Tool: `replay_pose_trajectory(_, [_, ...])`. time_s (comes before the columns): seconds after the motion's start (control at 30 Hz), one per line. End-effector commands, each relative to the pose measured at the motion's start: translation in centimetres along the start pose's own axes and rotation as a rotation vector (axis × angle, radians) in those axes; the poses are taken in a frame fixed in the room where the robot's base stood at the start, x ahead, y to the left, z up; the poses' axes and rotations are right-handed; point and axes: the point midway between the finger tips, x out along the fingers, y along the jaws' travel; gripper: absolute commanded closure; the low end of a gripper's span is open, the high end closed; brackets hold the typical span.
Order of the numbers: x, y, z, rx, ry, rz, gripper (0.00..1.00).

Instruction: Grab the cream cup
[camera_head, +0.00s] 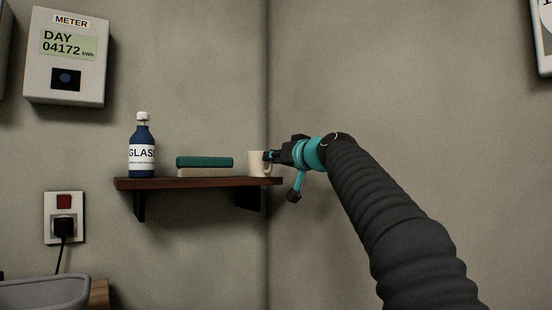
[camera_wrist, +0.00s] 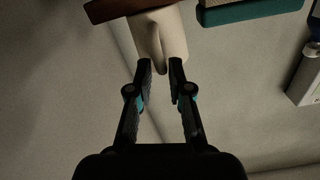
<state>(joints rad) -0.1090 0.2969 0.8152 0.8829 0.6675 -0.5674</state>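The cream cup (camera_head: 255,164) stands upright at the right end of the wooden shelf (camera_head: 200,183), with its handle on the right side. My gripper (camera_head: 271,155) reaches in from the right, level with the cup's upper part. In the wrist view the cup (camera_wrist: 172,28) is at the top, with its handle pointing towards my gripper (camera_wrist: 162,66). The two fingers are apart, with the handle's end between or just beyond their tips. I cannot tell whether either finger touches the handle.
A green-and-beige block (camera_head: 204,166) lies left of the cup, and a blue bottle (camera_head: 142,149) stands farther left on the shelf. The wall corner is close behind the cup. A meter box (camera_head: 66,58) and a socket (camera_head: 64,218) are on the left wall.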

Motion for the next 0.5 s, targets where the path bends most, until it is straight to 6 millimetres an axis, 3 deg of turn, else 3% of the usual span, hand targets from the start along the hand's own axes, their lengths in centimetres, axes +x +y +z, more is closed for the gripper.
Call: replay_pose_trajectory(0.5, [-1.0, 0.2, -0.3, 0.000, 0.005, 0.005, 0.60])
